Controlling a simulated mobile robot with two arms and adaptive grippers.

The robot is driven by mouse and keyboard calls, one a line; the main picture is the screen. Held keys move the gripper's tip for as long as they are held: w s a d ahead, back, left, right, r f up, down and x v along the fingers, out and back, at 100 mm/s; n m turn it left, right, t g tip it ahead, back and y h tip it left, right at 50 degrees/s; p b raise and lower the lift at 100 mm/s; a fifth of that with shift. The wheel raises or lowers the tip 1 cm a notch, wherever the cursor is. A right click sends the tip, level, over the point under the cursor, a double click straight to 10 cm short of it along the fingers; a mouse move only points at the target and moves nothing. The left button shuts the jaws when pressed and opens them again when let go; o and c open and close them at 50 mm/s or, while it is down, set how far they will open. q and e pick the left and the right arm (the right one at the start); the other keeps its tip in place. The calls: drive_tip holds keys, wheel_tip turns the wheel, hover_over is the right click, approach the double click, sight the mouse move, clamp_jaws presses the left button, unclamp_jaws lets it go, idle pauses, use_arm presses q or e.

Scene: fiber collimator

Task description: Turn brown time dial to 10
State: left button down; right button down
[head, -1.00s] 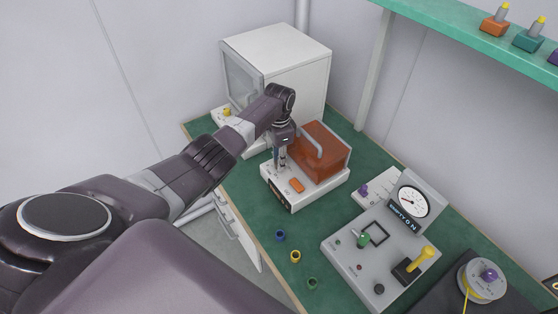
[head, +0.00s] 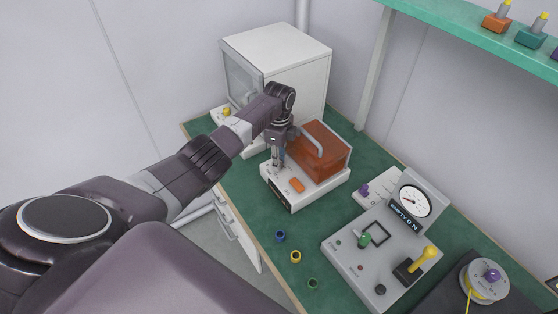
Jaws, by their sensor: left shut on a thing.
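My left gripper (head: 279,164) points down over the left part of a white device (head: 306,199) with an orange-brown see-through cover (head: 325,150) and a grey handle. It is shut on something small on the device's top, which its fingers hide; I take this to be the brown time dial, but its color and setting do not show. An orange button (head: 296,185) sits just right of the fingers. A dark display strip (head: 279,196) is on the device's front and is too small to read. My right gripper is not in view.
A white oven-like box (head: 295,55) stands behind the device. A grey console (head: 375,262) with a gauge (head: 414,201) and a yellow lever (head: 424,257) stands at the right. Several small rings, one yellow (head: 295,257), lie on the green table near its front edge.

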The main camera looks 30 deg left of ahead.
use_arm(q)
drive_tip(key=shift+w+r, duration=0.15)
idle(0.4)
drive_tip(key=c, duration=1.7)
unclamp_jaws()
wheel_tip(320, 180, up, 12)
drive_tip(key=shift+f, duration=0.1)
